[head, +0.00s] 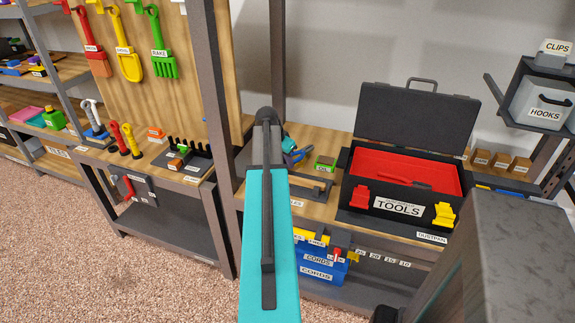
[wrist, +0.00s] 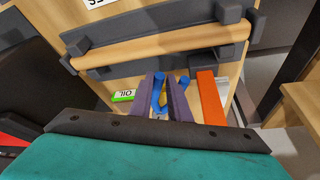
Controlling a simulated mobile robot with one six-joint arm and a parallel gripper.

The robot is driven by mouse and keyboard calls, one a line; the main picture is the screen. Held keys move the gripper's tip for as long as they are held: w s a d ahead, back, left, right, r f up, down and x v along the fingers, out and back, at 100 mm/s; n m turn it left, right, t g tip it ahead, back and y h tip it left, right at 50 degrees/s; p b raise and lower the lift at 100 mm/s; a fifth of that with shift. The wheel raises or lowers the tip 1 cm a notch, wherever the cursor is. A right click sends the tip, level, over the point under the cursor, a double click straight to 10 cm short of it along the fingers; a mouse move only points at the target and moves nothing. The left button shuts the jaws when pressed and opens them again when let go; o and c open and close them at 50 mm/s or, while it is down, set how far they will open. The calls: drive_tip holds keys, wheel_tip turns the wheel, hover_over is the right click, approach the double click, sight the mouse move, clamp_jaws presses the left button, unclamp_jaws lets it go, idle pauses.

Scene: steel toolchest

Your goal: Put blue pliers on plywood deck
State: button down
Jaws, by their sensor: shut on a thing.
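The blue pliers (wrist: 160,96) show in the wrist view as blue handles at the purple fingers of my gripper (wrist: 167,98). My gripper is shut on them. In the head view, my gripper (head: 290,150) is partly hidden by my teal arm, and only a small part of the blue pliers (head: 299,156) shows. The plywood deck (head: 318,211) is the light wood top of the bench, left of the toolbox. It also shows in the wrist view (wrist: 128,80). The pliers appear over this deck; I cannot tell whether they touch it.
A green OIL box (head: 324,163) sits on the deck close to my gripper. An orange strip (wrist: 210,98) lies beside the fingers in the wrist view. A dark rail (wrist: 160,38) crosses the deck. The open black toolbox (head: 398,195) stands to the right.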

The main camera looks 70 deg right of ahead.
drive_tip(key=shift+f, duration=1.1)
drive_tip(key=c, duration=1.7)
unclamp_jaws()
drive_tip(key=shift+o, duration=0.2)
drive_tip(key=shift+r, duration=0.1)
drive_tip(key=v, duration=1.1)
drive_tip(key=shift+r+b, duration=0.4)
drive_tip(key=shift+b, duration=0.05)
drive_tip(key=shift+a, duration=0.15)
